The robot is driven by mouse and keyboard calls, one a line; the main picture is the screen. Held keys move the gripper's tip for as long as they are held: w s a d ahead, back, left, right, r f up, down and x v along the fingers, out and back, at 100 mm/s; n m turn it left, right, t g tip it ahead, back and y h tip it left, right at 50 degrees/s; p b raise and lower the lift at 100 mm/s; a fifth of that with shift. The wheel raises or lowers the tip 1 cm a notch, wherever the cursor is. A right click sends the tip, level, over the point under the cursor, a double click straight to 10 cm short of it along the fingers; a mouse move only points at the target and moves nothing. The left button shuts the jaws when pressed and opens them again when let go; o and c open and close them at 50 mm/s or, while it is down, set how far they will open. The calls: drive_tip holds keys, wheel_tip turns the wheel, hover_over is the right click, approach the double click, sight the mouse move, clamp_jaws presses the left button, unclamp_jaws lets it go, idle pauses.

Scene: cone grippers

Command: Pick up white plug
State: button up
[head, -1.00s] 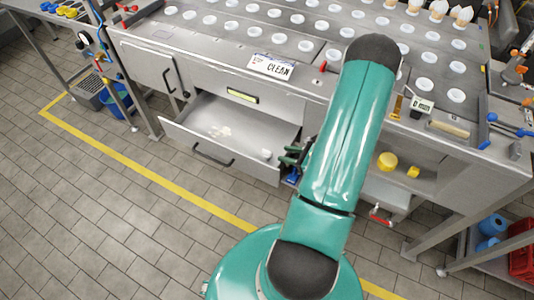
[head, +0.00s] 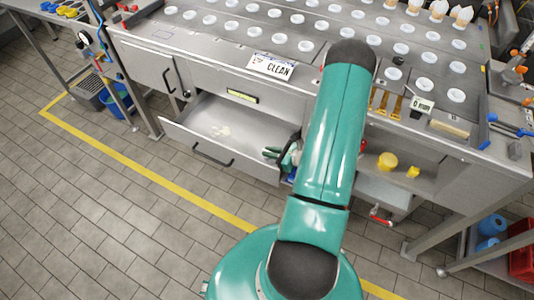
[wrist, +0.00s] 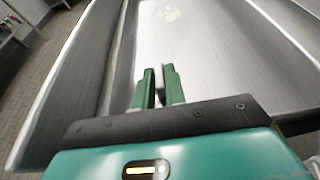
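My gripper (head: 270,153) reaches low into the open drawer from its right end, with its two green fingers pointing left. In the wrist view the fingers (wrist: 160,77) stand close together with a narrow gap. A small pale patch shows low in that gap; I cannot tell whether it is the white plug or drawer floor. I cannot make out the white plug for certain in either current view; the gripper covers the part of the drawer where it lay. Whether the fingers grip anything is unclear.
The grey metal drawer (head: 232,167) is pulled out, with a handle on its front and a pale smudge on its floor. The bench top (head: 217,50) above holds rows of white caps and a "CLEAN" sign (head: 271,67). Yellow objects (head: 387,161) sit on the right shelf.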

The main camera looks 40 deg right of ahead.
clamp_jaws()
